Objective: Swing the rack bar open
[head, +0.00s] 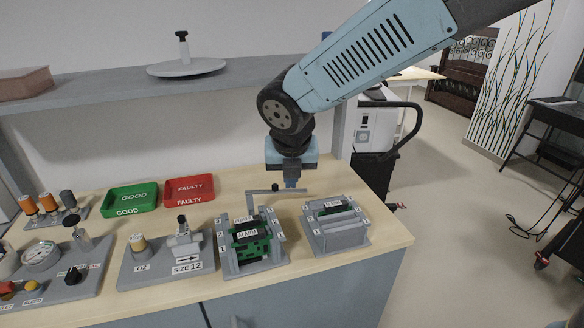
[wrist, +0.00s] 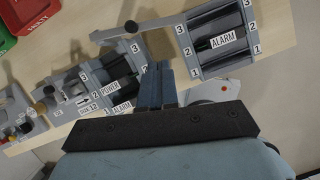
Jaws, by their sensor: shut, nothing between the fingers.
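The rack bar (head: 296,191) is a thin grey bar with a small dark knob (head: 275,187), at the back of the left rack (head: 228,263). It runs right from an upright at that rack toward the right rack. The left rack holds green boards labelled POWER and ALARM. In the wrist view the bar (wrist: 160,22) and its knob (wrist: 131,27) lie beyond my fingertips. My gripper (head: 291,185) points down, shut and empty, just right of the knob. Its closed fingers also show in the wrist view (wrist: 158,68). I cannot tell whether they touch the bar.
The right rack (head: 338,236), with an ALARM board, stands close by. A size 12 fixture (head: 185,262) is left of the racks. A green GOOD tray (head: 131,198) and red FAULTY tray (head: 189,190) lie behind. The wooden tabletop (head: 385,238) is clear at the right edge.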

